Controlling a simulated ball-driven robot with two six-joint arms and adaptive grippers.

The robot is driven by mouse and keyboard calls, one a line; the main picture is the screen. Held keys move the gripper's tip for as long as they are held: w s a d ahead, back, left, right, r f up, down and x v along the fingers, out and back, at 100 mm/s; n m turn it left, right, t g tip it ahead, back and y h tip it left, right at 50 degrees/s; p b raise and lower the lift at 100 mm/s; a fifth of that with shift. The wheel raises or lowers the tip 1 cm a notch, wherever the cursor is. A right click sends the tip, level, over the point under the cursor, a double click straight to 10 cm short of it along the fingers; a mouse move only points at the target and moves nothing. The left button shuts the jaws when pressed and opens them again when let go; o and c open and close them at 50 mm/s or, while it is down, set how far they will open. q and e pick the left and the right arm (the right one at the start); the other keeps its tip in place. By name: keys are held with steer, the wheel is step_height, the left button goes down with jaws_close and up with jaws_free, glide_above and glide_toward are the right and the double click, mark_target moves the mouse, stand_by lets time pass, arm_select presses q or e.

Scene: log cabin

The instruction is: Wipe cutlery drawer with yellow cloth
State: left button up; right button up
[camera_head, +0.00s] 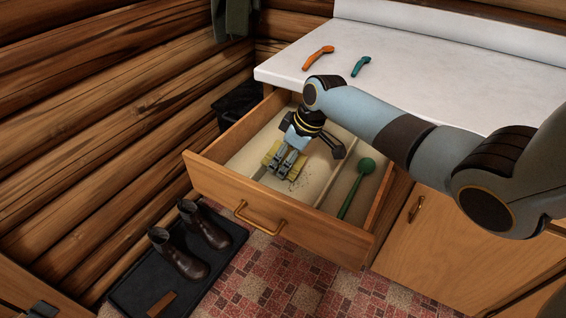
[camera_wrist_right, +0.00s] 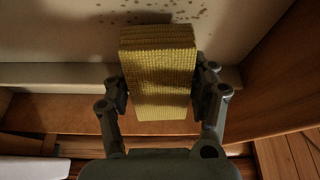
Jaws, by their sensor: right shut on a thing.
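The cutlery drawer (camera_head: 225,178) is pulled open below the white counter. Whether the cloth touches the drawer floor I cannot tell. Dark crumbs or specks (camera_head: 297,184) lie on the drawer floor just right of the cloth, and specks (camera_wrist_right: 180,15) show beyond it in the wrist view. My left gripper is not in view.
A green spoon-like utensil (camera_head: 356,188) lies in the drawer's right compartment, past a divider (camera_head: 330,183). An orange-handled item (camera_head: 318,57) and a teal one (camera_head: 361,66) lie on the counter (camera_head: 440,75). Brown boots (camera_head: 180,254) stand on a black tray on the floor. A log wall borders the left.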

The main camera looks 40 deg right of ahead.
mark_target(301, 161)
steer(key=shift+w+d, duration=0.1)
steer(key=shift+d, duration=0.15)
steer(key=shift+s+d+r+p, duration=0.2)
steer(key=shift+s+d+p, duration=0.05)
steer(key=shift+s+p, duration=0.45)
steer(key=shift+s+d+p, duration=0.25)
steer(key=shift+s+p, duration=0.2)
steer(key=shift+s, duration=0.15)
steer(key=shift+s+d+p, duration=0.2)
steer(key=shift+s+p, duration=0.25)
steer(key=shift+s, duration=0.1)
steer(key=shift+s+d+r+p, duration=0.1)
steer(key=shift+s+d+p, duration=0.2)
steer(key=shift+s+p, duration=0.3)
steer(key=shift+s+d+p, duration=0.3)
steer(key=shift+s+p, duration=0.1)
steer(key=shift+s, duration=0.4)
step_height(301, 161, up, 6)
steer(key=p, duration=0.5)
steer(key=shift+p, duration=0.35)
